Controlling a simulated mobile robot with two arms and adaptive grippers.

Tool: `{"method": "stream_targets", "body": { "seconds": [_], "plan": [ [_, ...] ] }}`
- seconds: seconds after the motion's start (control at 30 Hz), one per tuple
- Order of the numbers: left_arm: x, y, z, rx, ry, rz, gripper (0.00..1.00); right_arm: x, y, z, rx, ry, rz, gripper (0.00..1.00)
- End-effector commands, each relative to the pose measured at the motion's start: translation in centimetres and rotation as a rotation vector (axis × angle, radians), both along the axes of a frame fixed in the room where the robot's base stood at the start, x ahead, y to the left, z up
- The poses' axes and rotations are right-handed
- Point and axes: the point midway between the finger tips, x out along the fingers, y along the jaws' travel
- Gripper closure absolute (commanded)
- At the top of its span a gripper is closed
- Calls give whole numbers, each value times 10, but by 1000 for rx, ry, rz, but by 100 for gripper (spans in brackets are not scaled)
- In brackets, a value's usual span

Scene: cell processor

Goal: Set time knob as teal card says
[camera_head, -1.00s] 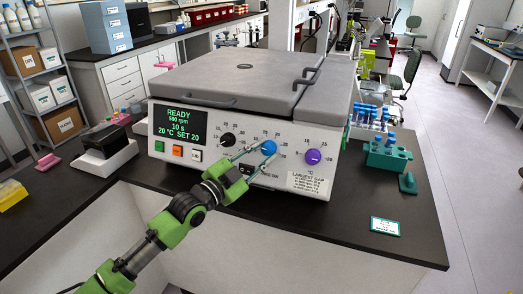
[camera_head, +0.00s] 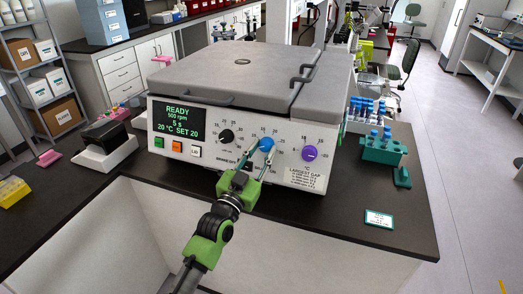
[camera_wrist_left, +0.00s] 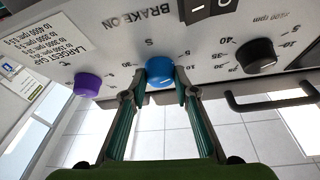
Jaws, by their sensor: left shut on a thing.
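The centrifuge (camera_head: 240,182) stands on the black bench. Its blue time knob (camera_head: 267,144) is the middle of three knobs, between the black knob (camera_head: 226,136) and the purple knob (camera_head: 309,153). My left gripper (camera_head: 264,153) is shut on the blue knob. In the left wrist view the fingers (camera_wrist_left: 160,88) hold the blue knob (camera_wrist_left: 159,68) from both sides. The display (camera_head: 179,122) reads READY, 500 rpm, 5 s, 20 °C SET 20. The teal-edged card (camera_head: 379,218) lies at the bench's right front; its print is too small to read. My right gripper is not in view.
A teal rack (camera_head: 384,150) with blue-capped tubes and a small teal piece (camera_head: 403,178) stand right of the centrifuge. A black and white device (camera_head: 105,146) stands to its left. The bench in front is mostly clear.

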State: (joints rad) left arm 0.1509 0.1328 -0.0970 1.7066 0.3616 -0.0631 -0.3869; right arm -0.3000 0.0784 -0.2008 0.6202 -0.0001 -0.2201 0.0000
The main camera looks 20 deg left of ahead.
Motion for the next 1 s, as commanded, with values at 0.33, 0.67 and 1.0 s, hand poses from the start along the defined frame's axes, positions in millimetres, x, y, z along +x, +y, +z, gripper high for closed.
{"method": "stream_targets", "body": {
  "seconds": [0.33, 0.67, 1.0],
  "plan": [
    [0, 0, -1, -4, 2, 0, 94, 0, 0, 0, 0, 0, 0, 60],
    [0, 0, -1, -3, 1, 1, 56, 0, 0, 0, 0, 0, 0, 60],
    [-20, 2, -5, -3, 1, 1, 56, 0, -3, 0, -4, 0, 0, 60]
  ]
}}
